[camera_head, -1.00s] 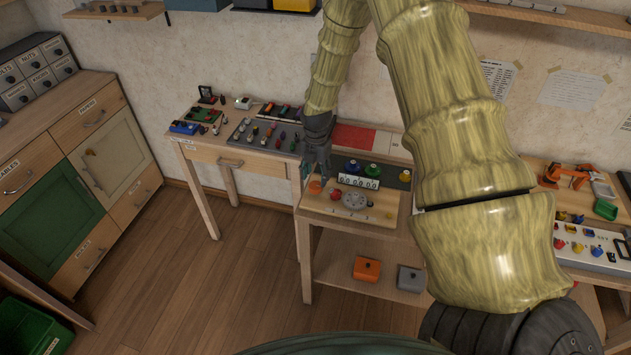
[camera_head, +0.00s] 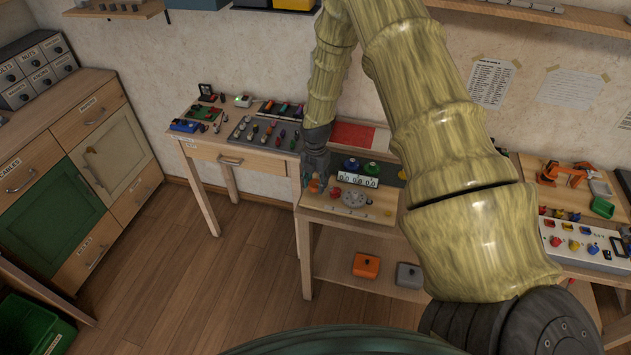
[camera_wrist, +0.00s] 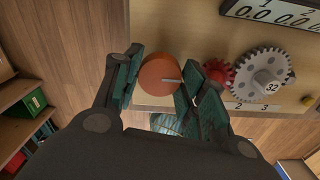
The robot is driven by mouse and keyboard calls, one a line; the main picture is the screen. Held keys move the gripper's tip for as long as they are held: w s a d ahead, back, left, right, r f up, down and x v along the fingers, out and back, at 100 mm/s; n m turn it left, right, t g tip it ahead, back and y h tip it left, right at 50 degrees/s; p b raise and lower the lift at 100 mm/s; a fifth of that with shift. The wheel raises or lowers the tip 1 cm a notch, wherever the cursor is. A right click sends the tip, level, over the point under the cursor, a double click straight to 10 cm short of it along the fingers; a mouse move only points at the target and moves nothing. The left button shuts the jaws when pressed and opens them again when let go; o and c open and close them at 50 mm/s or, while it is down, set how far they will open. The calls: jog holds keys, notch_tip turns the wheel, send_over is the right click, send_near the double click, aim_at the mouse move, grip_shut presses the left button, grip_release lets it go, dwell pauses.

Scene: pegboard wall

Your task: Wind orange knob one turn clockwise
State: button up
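The orange knob (camera_wrist: 157,72) is a round disc with a pale pointer line that points right in the wrist view. It sits at the left end of a wooden board (camera_head: 335,208); in the head view only a bit of it shows (camera_head: 314,187) by my fingers. My gripper (camera_head: 316,180) points down over the knob. In the wrist view its two green finger pads stand on either side of the knob, apart and close to its rim. Whether either pad touches the knob cannot be told.
A small red gear (camera_wrist: 217,72) and a larger grey gear (camera_wrist: 262,78) sit just right of the knob. A tool table (camera_head: 232,158) stands to the left, and open floor lies in front.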

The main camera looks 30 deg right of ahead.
jog(key=c, duration=0.3)
